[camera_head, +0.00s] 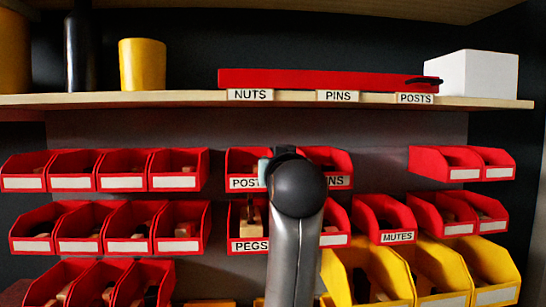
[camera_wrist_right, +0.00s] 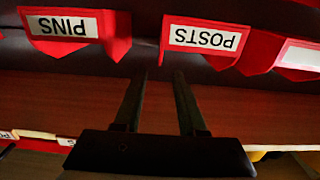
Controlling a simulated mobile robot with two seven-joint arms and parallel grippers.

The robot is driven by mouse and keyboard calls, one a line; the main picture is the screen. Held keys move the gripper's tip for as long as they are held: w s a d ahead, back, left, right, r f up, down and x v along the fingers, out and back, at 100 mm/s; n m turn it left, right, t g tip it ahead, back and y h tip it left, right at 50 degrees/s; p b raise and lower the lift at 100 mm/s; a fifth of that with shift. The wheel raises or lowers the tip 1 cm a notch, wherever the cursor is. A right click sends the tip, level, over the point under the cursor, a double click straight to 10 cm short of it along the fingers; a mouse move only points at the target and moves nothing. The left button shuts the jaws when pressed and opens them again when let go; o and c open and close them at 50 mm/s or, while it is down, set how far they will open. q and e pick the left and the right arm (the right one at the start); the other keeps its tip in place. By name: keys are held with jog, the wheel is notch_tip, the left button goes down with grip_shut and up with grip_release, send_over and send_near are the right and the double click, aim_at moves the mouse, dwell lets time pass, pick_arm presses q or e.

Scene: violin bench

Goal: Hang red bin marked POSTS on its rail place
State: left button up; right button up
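The red bin marked POSTS (camera_head: 241,160) hangs in the upper row in the head view, directly left of the red bin marked PINS (camera_head: 338,163). My right arm covers part of both. In the right wrist view the picture is upside down; the POSTS bin (camera_wrist_right: 205,38) is right of centre and the PINS bin (camera_wrist_right: 62,25) is left. My right gripper (camera_wrist_right: 161,74) is open, its two fingers pointing at the POSTS bin's near edge. I cannot tell whether they touch it. A POSTS label (camera_head: 415,98) is on the shelf edge, above an empty rail stretch. My left gripper is not in view.
The shelf (camera_head: 180,99) also carries NUTS (camera_head: 250,95) and PINS (camera_head: 338,96) labels. More red bins hang left and right. Below are the PEGS bin (camera_head: 249,230), the MUTES bin (camera_head: 386,218) and yellow bins (camera_head: 370,270). Free wall (camera_head: 381,165) shows right of the PINS bin.

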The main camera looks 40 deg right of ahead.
aim_at(271, 155)
jog(key=p+x, duration=0.2)
jog(key=x, duration=0.9)
jog(key=shift+p, duration=0.4)
grip_shut()
dwell(2.6)
